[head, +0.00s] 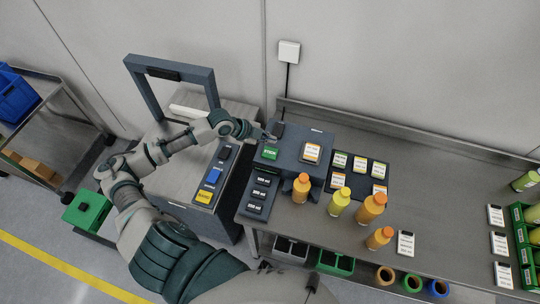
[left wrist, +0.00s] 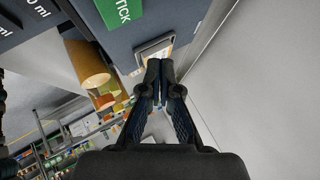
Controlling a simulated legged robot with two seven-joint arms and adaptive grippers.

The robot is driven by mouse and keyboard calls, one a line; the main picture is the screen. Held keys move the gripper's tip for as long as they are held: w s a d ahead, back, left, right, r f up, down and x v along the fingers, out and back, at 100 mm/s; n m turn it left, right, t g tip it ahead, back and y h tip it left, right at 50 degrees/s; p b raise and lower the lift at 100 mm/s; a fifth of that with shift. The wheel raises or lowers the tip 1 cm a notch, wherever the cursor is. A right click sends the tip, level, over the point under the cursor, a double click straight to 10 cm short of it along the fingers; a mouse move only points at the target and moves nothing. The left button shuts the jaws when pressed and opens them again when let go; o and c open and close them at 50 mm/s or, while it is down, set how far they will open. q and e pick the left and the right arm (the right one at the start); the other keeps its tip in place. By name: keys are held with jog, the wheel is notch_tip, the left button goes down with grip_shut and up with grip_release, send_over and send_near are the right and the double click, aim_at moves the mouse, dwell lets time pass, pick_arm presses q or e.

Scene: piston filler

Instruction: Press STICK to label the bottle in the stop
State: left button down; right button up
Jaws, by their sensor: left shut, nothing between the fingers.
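The green STICK button (head: 270,153) is on the top of the dark labelling machine (head: 318,139); its green face also shows at the top edge of the left wrist view (left wrist: 121,10). My left gripper (head: 270,137) is shut and empty, just behind the button in the head view and apart from its green face in the left wrist view. An orange bottle (head: 301,188) stands upright against the machine's front; an orange cylinder (left wrist: 89,64), probably this bottle, shows in the left wrist view. A framed label plate (head: 312,152) is right of the button. My right gripper is out of view.
A yellow-green bottle (head: 339,201) and orange bottles (head: 371,208) stand to the right. A label board (head: 359,173) lies behind them. The bench (head: 440,205) is mostly clear beyond. A grey frame (head: 137,88) rises at left.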

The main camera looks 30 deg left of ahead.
pick_arm(q)
jog(key=b, duration=0.3)
send_over(269, 153)
jog(key=f, duration=0.4)
jog(key=shift+d+f, duration=0.1)
jog(key=shift+d, duration=0.1)
jog(key=shift+a+f, duration=0.35)
jog(key=shift+f, duration=0.3)
jog(key=shift+a+f, duration=0.15)
jog(key=shift+a, duration=0.15)
jog(key=shift+d, duration=0.55)
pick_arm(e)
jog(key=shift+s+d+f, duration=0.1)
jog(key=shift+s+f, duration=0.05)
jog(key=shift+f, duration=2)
pick_arm(q)
jog(key=shift+a, duration=0.15)
jog(key=shift+a, duration=0.3)
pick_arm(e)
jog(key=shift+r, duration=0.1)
pick_arm(q)
jog(key=shift+d, duration=0.25)
jog(key=shift+d, duration=0.1)
